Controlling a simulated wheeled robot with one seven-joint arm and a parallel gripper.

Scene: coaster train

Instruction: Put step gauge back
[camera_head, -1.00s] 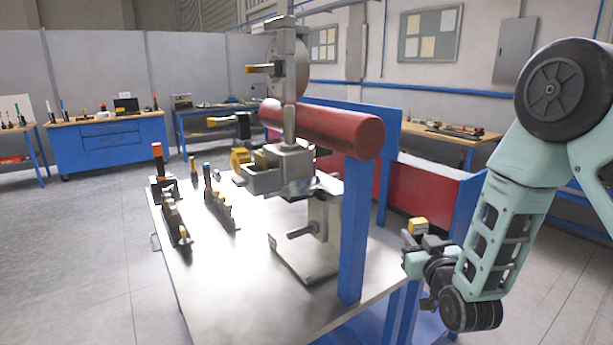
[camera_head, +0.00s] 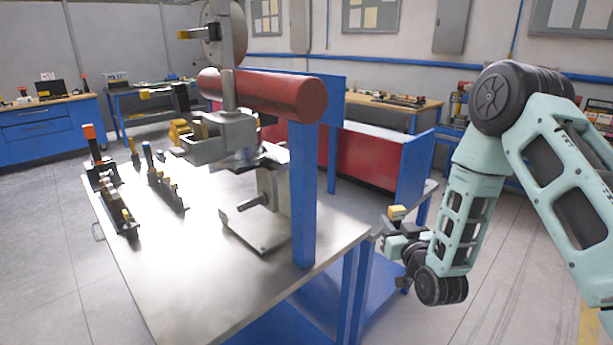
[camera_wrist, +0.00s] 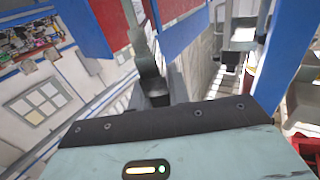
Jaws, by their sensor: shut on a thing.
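My gripper (camera_head: 392,230) is low at the right in the head view, beside the right edge of the steel-topped bench (camera_head: 240,295). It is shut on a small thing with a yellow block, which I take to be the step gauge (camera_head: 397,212). In the wrist view my gripper (camera_wrist: 156,92) shows dark jaws around a grey piece; the thing's full shape is hidden. Dark tool holders (camera_head: 118,208) with orange, blue and yellow-tipped tools stand on the bench's left side. I cannot tell which slot belongs to the gauge.
A grey machine stand (camera_head: 268,205) and a thick red cylinder (camera_head: 265,95) rise over the bench. A blue post (camera_head: 304,195) stands at the bench's right edge, between my gripper and the holders. The front part of the bench top is bare.

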